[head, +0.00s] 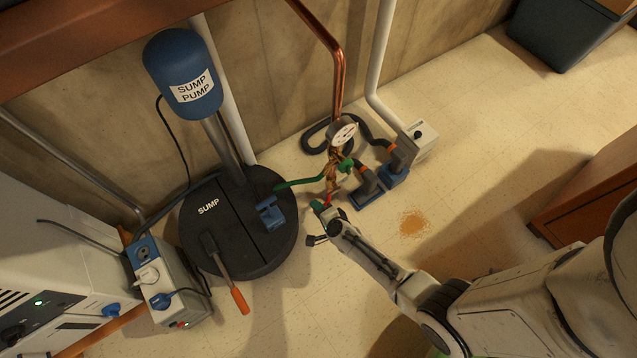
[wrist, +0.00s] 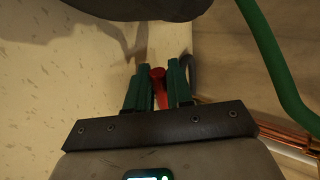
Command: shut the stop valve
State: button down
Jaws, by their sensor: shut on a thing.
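The stop valve (head: 333,182) is a small brass body on the pipework beneath a round dial gauge (head: 343,132) in the head view. Its red handle (head: 328,198) sticks out toward me. My gripper (head: 320,207) has reached it from below right in the picture. In the wrist view the red handle (wrist: 158,86) lies between the two teal fingers of my gripper (wrist: 158,82), which are shut on it. The handle's far end and the valve body are hidden in the wrist view. The exact angle of the handle to the pipe is hard to tell.
A green hose (head: 300,183) runs left from the valve and passes close by my gripper in the wrist view (wrist: 275,60). The black sump lid (head: 215,235) with the blue pump (head: 183,75) stands left. Blue-footed grey fittings (head: 368,190) stand right. A brown stain (head: 413,222) marks open floor.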

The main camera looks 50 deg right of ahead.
dwell(0.3)
jog(key=c, duration=1.2)
grip_release()
jog(key=shift+o, duration=0.2)
jog(key=shift+s, duration=0.1)
jog(key=p+v, duration=0.4)
jog(key=v, duration=0.6)
jog(key=shift+s+r, duration=0.15)
jog(key=shift+s, duration=0.1)
jog(key=shift+a, duration=0.15)
